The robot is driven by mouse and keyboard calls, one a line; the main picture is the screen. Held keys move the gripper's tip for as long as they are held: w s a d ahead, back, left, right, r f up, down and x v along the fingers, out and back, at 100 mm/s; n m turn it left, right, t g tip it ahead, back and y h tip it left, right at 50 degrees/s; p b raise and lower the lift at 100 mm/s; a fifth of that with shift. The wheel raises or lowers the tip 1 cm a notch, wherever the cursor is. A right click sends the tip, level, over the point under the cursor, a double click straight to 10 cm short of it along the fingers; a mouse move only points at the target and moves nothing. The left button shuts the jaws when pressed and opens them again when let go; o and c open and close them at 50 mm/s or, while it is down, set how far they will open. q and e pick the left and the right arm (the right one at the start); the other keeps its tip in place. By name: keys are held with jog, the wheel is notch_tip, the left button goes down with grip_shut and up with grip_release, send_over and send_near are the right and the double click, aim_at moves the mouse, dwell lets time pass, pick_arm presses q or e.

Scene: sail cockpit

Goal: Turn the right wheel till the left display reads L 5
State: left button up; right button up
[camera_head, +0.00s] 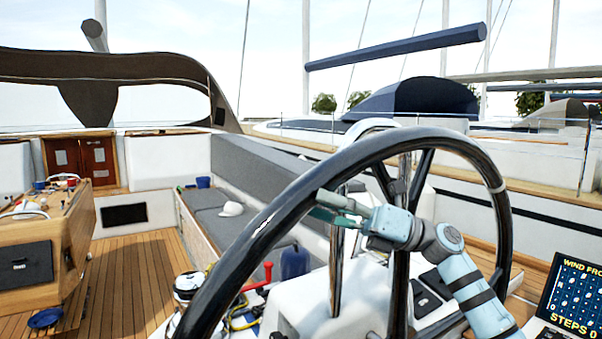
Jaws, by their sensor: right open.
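The large black wheel (365,151) stands upright in the foreground and fills the middle of the view. My right gripper (318,204) comes in from the lower right, inside the wheel's ring. Its green fingers point left and are open, with the tips at the inner edge of the rim's upper left part. I cannot tell whether they touch the rim. My left gripper is out of view. A display (572,292) at the lower right edge shows "WIND FRO", cut off, and "STEPS 0". I see no display reading L and a number.
A white pedestal (312,300) stands behind the wheel. A winch (188,287), a red-handled tool (262,278) and ropes lie left of it. A wooden table (70,225) stands at the left. Grey bench cushions (262,165) run along the middle. The teak floor (140,270) is mostly clear.

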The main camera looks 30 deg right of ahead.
aim_at(301, 195)
jog(key=x, duration=0.1)
jog(key=p+x, duration=0.1)
jog(key=x, duration=0.1)
jog(key=shift+s+a+r, duration=0.15)
jog(key=shift+a+r, duration=0.1)
jog(key=shift+r, duration=0.1)
jog(key=shift+w+a+p, duration=0.3)
jog(key=shift+a, duration=0.05)
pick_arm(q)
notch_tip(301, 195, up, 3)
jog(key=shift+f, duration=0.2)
pick_arm(e)
jog(key=shift+w, duration=0.1)
jog(key=shift+f, duration=0.1)
jog(key=shift+c, duration=0.5)
grip_shut()
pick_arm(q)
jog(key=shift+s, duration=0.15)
